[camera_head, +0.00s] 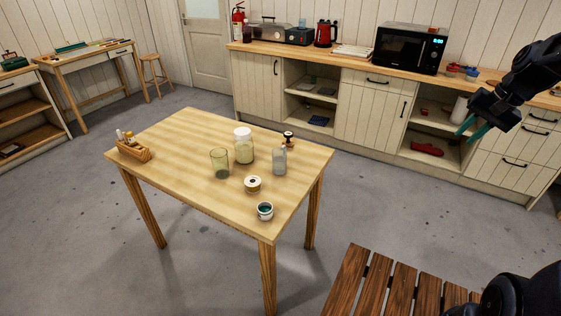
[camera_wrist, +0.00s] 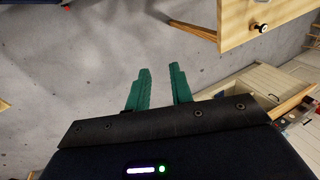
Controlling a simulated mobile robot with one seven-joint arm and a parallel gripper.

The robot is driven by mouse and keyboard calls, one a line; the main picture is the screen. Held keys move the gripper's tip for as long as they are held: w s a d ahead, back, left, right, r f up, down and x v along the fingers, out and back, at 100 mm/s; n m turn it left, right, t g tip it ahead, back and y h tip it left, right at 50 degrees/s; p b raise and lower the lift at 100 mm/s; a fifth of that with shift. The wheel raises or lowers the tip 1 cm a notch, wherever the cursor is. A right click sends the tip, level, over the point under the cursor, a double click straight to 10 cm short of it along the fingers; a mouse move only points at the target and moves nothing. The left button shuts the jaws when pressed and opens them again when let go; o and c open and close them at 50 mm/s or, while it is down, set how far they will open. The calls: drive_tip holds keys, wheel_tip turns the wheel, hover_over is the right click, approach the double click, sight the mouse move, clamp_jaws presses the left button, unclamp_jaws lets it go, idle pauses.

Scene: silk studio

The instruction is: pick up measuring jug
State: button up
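On the light wooden table (camera_head: 188,135) stands an open, greenish see-through vessel (camera_head: 220,163), which looks like the measuring jug; I cannot make out a handle or markings. It is upright, left of a white-lidded jar (camera_head: 244,150). My gripper (camera_head: 470,133) is at the upper right of the head view, raised and far to the right of the table. Its two teal fingers also show in the wrist view (camera_wrist: 160,82), apart with nothing between them. The vessel is not seen in the wrist view.
Near the vessel stand a clear bottle (camera_head: 280,162), a small dark-lidded jar (camera_head: 289,138), a spool (camera_head: 253,184) and a paint pot (camera_head: 265,211). A wooden tool box (camera_head: 133,149) sits at the table's left end. A slatted wooden bench (camera_head: 385,290) is in front. The table's left-middle is bare.

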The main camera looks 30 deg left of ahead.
drive_tip(key=w+a+f+g+y, duration=0.1)
drive_tip(key=w+a+f, duration=0.1)
drive_tip(key=a, duration=0.2)
drive_tip(key=w+a+f+m+g+y, duration=0.1)
drive_tip(key=w+a+f, duration=0.1)
drive_tip(key=a, duration=0.3)
drive_tip(key=w+a+f+g+y, duration=0.1)
drive_tip(key=w+a+f, duration=0.1)
drive_tip(key=w+a, duration=0.15)
drive_tip(key=m+g+y, duration=0.4)
drive_tip(key=m+y, duration=0.6)
drive_tip(key=m, duration=0.2)
approach(281, 153)
drive_tip(key=w+f, duration=0.2)
drive_tip(key=shift+w+a, duration=0.35)
drive_tip(key=shift+s+a+f, duration=0.1)
drive_tip(key=shift+a+f, duration=0.05)
drive_tip(key=shift+a, duration=0.25)
drive_tip(key=x, duration=0.5)
drive_tip(key=shift+w+x, duration=0.1)
drive_tip(key=shift+x, duration=1.2)
drive_tip(key=shift+w+x, duration=0.15)
drive_tip(key=shift+x, duration=1.1)
drive_tip(key=shift+a, duration=0.1)
clamp_jaws()
